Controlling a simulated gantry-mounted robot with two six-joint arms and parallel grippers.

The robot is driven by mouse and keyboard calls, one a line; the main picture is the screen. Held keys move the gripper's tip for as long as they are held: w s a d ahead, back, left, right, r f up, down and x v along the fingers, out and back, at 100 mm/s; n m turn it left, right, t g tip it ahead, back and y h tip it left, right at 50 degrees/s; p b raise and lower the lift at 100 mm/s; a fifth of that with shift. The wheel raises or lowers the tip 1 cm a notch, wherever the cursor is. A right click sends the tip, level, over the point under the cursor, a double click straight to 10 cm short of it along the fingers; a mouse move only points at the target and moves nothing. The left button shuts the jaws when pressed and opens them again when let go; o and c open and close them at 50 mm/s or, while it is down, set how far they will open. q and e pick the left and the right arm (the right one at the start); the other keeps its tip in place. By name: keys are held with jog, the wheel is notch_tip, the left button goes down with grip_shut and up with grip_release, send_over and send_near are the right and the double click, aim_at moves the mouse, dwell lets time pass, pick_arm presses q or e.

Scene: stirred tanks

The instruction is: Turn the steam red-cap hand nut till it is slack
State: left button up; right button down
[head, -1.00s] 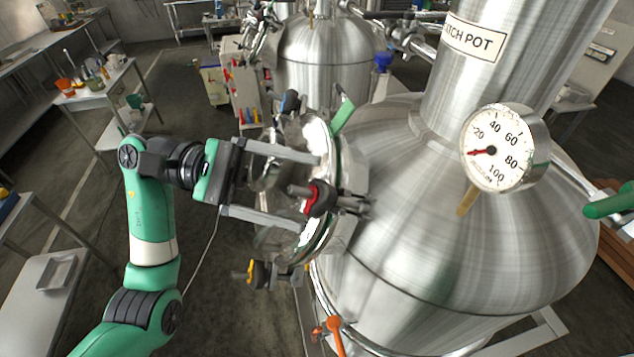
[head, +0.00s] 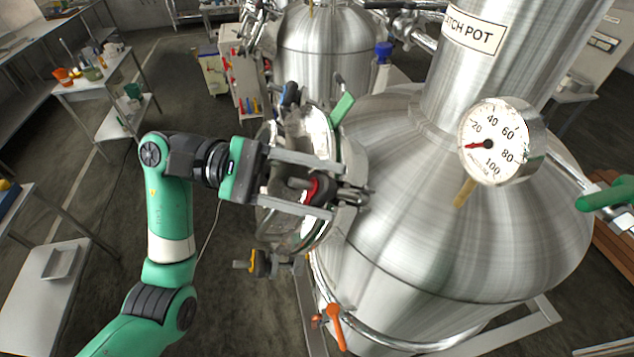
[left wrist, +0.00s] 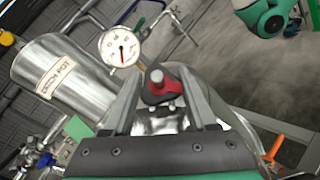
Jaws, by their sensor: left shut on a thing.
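The red-cap hand nut (head: 313,189) sits on the rim of the round glass-like hatch at the left side of the big steel pot (head: 430,230). In the left wrist view the nut (left wrist: 174,87) shows a red cap and dark lobes around a grey stud end. My left gripper (head: 328,190) is shut on the nut, with one finger above it and one below in the head view. The fingers also flank the nut in the left wrist view (left wrist: 162,78). My right gripper is not in view.
A yellow-marked hand nut (head: 252,262) hangs at the hatch's lower edge, and a blue-marked one (head: 290,93) is at its top. A green tab (head: 342,109) stands beside the hatch. A dial gauge (head: 493,142) and an orange valve handle (head: 335,322) are on the pot.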

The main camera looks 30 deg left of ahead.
pick_arm(q)
jog(key=shift+f+n+t+b, duration=0.2)
jog(key=shift+n+t+b, duration=0.3)
jog(key=shift+b, duration=0.1)
jog(key=shift+n, duration=0.4)
jog(key=shift+r+t, duration=0.25)
jog(key=shift+t, duration=0.05)
jog(key=o, duration=1.4)
jog(key=shift+c, duration=0.2)
jog(key=shift+a, duration=0.1)
jog(key=b+v, duration=0.3)
jog(key=v, duration=0.8)
jog(key=shift+a+f, duration=0.15)
jog(key=shift+a, duration=0.1)
